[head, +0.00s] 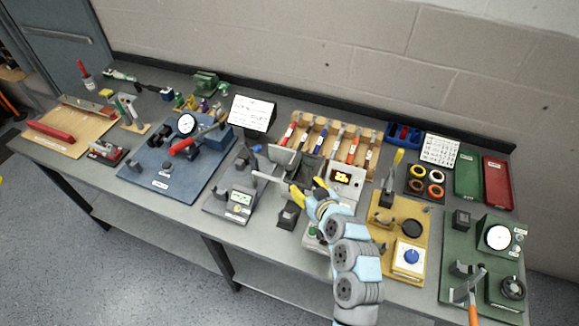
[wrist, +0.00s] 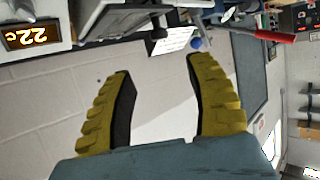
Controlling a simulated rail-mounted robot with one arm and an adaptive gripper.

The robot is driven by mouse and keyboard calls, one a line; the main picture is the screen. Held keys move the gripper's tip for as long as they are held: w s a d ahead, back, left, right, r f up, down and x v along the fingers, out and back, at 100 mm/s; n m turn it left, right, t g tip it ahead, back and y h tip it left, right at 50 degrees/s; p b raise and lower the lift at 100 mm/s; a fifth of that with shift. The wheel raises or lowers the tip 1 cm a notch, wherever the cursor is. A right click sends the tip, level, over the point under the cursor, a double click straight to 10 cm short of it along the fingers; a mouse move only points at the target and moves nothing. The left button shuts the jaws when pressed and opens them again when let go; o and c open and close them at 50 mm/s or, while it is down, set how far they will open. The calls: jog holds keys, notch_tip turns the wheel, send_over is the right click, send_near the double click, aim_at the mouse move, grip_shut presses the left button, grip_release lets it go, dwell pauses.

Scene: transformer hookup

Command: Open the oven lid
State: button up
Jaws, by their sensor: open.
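The oven is a grey metal box (head: 312,168) near the middle of the bench, with a lit display panel (head: 342,178) on its right. In the wrist view the display (wrist: 28,36) reads 22c, upside down, and part of the grey box (wrist: 105,14) shows at the top. Grey plates and a dark recess show at the box top; I cannot tell clearly how the lid stands. My gripper (head: 309,189) is at the front of the oven. Its yellow fingers are apart in the wrist view (wrist: 160,85), with nothing between them.
A rack of coloured-handled tools (head: 330,140) stands behind the oven. A grey fixture (head: 234,195) is to its left and a yellow board (head: 385,235) to its right. A blue board (head: 150,165) with a red-handled lever lies farther left. A white sign (head: 251,113) stands behind.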

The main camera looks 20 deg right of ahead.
send_near(290, 168)
jog(key=x, duration=0.4)
jog(key=shift+w+a+f+p, duration=0.15)
jog(key=shift+w+f+p, duration=0.1)
jog(key=shift+w+p, duration=0.35)
jog(key=shift+w, duration=0.4)
jog(key=shift+x, duration=1.45)
jog(key=shift+w+f, duration=0.25)
jog(key=shift+w, duration=0.2)
jog(key=shift+w+f, duration=0.25)
